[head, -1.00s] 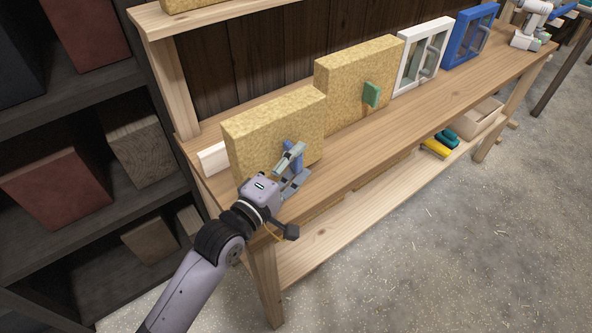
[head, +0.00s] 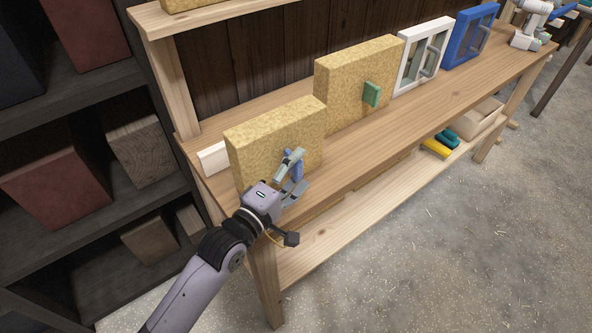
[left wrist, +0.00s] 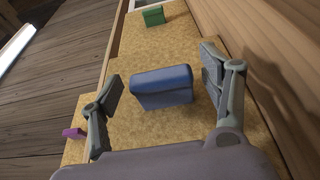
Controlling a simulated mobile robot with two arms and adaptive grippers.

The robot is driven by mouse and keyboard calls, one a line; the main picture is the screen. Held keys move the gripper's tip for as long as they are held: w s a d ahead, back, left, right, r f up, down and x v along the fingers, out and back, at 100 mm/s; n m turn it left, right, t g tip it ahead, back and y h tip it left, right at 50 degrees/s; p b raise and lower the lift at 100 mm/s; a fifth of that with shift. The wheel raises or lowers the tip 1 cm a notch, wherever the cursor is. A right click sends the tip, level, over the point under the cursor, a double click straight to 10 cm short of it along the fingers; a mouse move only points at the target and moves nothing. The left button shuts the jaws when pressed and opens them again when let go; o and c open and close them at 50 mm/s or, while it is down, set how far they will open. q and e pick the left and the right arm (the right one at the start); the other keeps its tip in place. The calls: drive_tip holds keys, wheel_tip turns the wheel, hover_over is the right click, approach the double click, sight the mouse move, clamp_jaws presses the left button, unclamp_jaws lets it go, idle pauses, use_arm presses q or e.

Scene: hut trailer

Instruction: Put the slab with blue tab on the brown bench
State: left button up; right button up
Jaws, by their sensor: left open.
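The yellow fibrous slab with the blue tab (head: 258,140) stands upright at the near left end of a wooden workbench (head: 345,168). Its blue tab (left wrist: 162,88) sticks out of the front face. My left gripper (head: 290,177) is open at this face, with one finger on each side of the tab. In the left wrist view gaps show between the tab and both fingers. In the head view the gripper partly hides the tab. I cannot tell which surface is the brown bench. My right gripper is not in view.
A second yellow slab with a green tab (head: 355,80) stands just behind, then a white frame (head: 423,55) and a blue frame (head: 470,35). A magenta tab (left wrist: 73,133) shows in the left wrist view. A dark shelf (head: 80,110) stands left. The bench's front strip is clear.

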use_arm(q)
drive_tip(key=shift+r, duration=0.15)
drive_tip(key=b+v, duration=0.1)
drive_tip(key=v, duration=1)
drive_tip(key=shift+s+a, duration=0.25)
drive_tip(key=shift+s, duration=0.15)
